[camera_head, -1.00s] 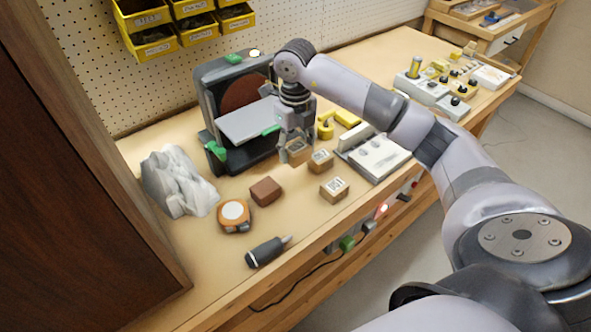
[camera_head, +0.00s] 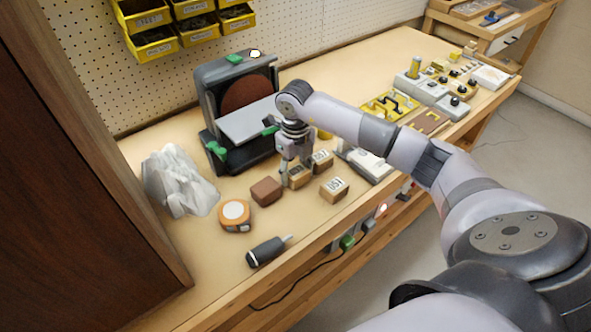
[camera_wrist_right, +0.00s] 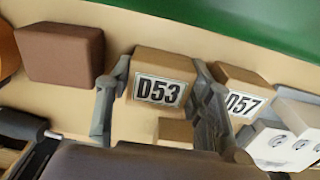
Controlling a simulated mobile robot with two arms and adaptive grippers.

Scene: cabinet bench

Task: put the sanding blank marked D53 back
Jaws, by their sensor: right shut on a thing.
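The sanding blank marked D53 (camera_wrist_right: 160,90) is a small light-wood block with a white label. My right gripper (camera_head: 295,179) is shut on it, a finger on either side, as the right wrist view shows (camera_wrist_right: 163,80). In the head view the fingers partly cover the blank (camera_head: 299,176), at or just above the bench. A blank marked D57 (camera_head: 323,161) is close to its right and shows beside the right finger in the wrist view (camera_wrist_right: 240,92). A blank marked D51 (camera_head: 334,189) lies nearer the bench's front edge. My left gripper is not in view.
A brown block (camera_head: 266,191) is just left of the gripper. The disc sander (camera_head: 236,110) stands behind. A tape measure (camera_head: 235,215), a dark-handled tool (camera_head: 266,251) and a crumpled grey-white thing (camera_head: 178,180) lie left and in front. A white-and-grey device (camera_head: 368,163) is to the right.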

